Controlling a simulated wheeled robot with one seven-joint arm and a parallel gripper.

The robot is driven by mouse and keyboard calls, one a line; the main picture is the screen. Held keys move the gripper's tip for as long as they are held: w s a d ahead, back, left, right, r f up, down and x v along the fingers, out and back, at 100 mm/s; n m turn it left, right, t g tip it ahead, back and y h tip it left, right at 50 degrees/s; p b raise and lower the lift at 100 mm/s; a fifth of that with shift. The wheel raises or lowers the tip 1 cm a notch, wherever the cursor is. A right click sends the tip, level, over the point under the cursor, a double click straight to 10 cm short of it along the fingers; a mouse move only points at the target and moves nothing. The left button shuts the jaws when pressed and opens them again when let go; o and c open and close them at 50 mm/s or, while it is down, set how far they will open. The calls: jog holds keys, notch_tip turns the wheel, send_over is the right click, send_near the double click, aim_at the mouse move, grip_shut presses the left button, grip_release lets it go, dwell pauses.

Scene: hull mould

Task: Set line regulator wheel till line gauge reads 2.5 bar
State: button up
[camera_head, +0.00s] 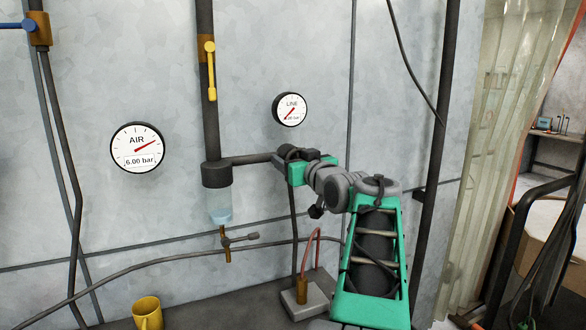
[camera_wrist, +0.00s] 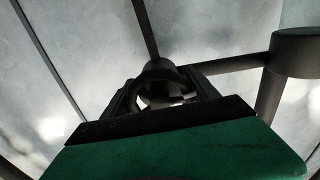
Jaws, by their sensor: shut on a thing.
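The line gauge (camera_head: 290,109) is a round white dial with a black rim on the wall. Its red needle points to the lower left, and the first digit of its readout is hard to make out. The line regulator wheel (camera_head: 286,151) is dark, at the right end of a short horizontal pipe below the gauge, mostly hidden by my gripper (camera_head: 284,158). In the wrist view the wheel (camera_wrist: 160,67) sits between the two dark fingers of my gripper (camera_wrist: 163,86), which is shut on it. The wheel's turn angle cannot be told.
The air gauge (camera_head: 137,147) reads 6.00 bar. A yellow lever valve (camera_head: 211,70) is on the vertical pipe. A clear bowl (camera_head: 220,205) with a drain tap hangs below it. A yellow mug (camera_head: 147,312) and a grey block with a red hose (camera_head: 305,295) stand below.

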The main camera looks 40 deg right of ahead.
jog(key=n+b, duration=0.1)
jog(key=b, duration=0.2)
jog(key=f+n+b, duration=0.1)
jog(key=n+b, duration=0.1)
jog(key=shift+b, duration=0.4)
jog(key=n+b, duration=0.3)
jog(key=shift+r, duration=0.1)
jog(key=n+b, duration=0.3)
jog(key=shift+r+n, duration=0.1)
jog(key=shift+n, duration=0.3)
jog(key=n+b, duration=0.4)
jog(key=n, duration=0.1)
jog(key=n+b, duration=0.1)
jog(key=n, duration=0.2)
jog(key=n+b, duration=0.1)
jog(key=n, duration=0.1)
jog(key=shift+r+n, duration=0.2)
jog(key=shift+n, duration=0.2)
jog(key=o, duration=1.3)
jog(key=shift+r, duration=0.1)
jog(key=shift+o, duration=0.2)
